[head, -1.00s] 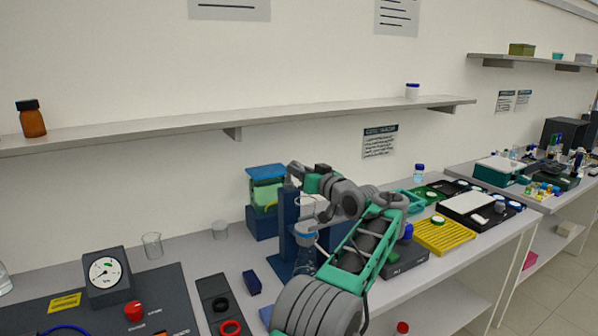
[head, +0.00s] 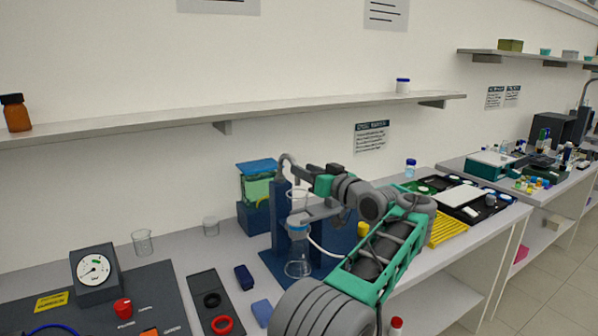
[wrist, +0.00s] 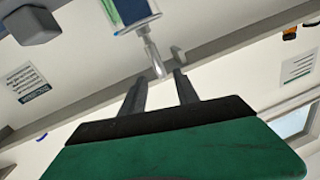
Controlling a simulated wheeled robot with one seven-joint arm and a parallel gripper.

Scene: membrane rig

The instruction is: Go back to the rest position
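A pale tube-like piece shows beyond the fingertips there. A clear flask with a blue collar (head: 298,262) stands upright at the stand's foot, below a clear glass cup. My forearm hides part of the bench to the right.
A dark panel with a gauge (head: 93,268) and red knob (head: 123,308) lies at left. A blue-and-green box (head: 257,187) stands behind the stand. A yellow rack (head: 446,228) and black trays lie to the right. The wall shelf (head: 170,122) runs above the bench.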

